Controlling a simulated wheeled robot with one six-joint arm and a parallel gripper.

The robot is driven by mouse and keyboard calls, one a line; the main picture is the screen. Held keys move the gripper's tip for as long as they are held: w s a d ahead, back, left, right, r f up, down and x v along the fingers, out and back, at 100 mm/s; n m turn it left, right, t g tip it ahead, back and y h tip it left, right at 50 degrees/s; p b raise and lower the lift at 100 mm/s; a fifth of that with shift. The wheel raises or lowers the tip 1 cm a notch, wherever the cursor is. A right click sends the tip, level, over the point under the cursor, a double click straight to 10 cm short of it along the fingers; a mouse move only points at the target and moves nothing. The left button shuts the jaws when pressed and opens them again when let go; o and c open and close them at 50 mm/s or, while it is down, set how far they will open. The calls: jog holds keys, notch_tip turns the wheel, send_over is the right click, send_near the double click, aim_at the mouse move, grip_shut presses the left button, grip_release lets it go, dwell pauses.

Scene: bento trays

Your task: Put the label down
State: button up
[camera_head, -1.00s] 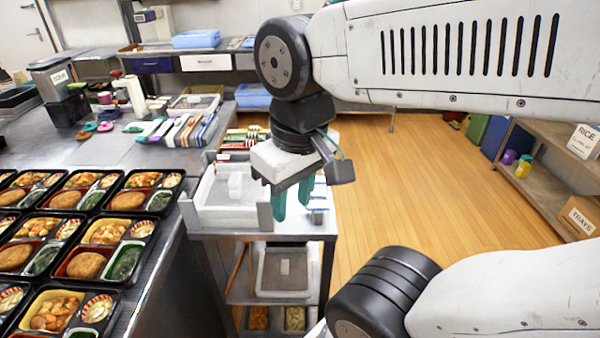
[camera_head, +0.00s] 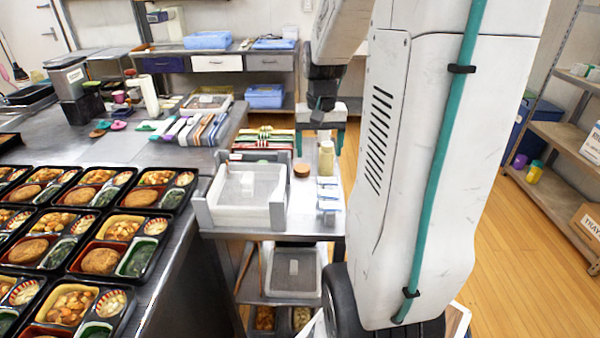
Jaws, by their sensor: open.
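My gripper (camera_head: 319,141) is open, with its teal fingers apart and pointing down, above the far part of the small cart (camera_head: 305,222). Nothing shows held between the fingers. I cannot surely tell which thing is the label. A small white piece (camera_head: 247,181) shows at the white tray (camera_head: 238,218) on the cart's left side, apart from my gripper. Flat blue-and-white packets (camera_head: 327,194) lie at the cart's right edge, nearer than my gripper.
A beige cylinder (camera_head: 326,159) and a brown round piece (camera_head: 302,170) stand on the cart below my gripper. Filled bento trays (camera_head: 105,262) cover the left counter. Cutting boards and cloths lie farther back. My arm hides much of the right side.

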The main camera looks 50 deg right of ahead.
jog(key=m, duration=0.1)
send_near(327, 180)
jog(key=shift+s+d, duration=0.15)
jog(key=shift+d, duration=0.1)
notch_tip(327, 180, down, 7)
jog(key=shift+a+f, duration=0.1)
jog(key=shift+a, duration=0.05)
jog(key=shift+f, duration=0.25)
dwell(0.3)
jog(key=c, duration=1.1)
jog(key=shift+c, duration=0.2)
jog(key=shift+w+r, duration=0.25)
jog(key=shift+r, duration=0.6)
notch_tip(327, 180, up, 3)
jog(key=shift+f, duration=0.2)
jog(key=s+a, duration=0.3)
jog(key=s, duration=0.4)
jog(key=s+a+r, duration=0.1)
jog(key=s+a, duration=0.3)
jog(key=s, duration=0.3)
jog(key=shift+s+a, duration=0.15)
jog(key=shift+a, duration=0.1)
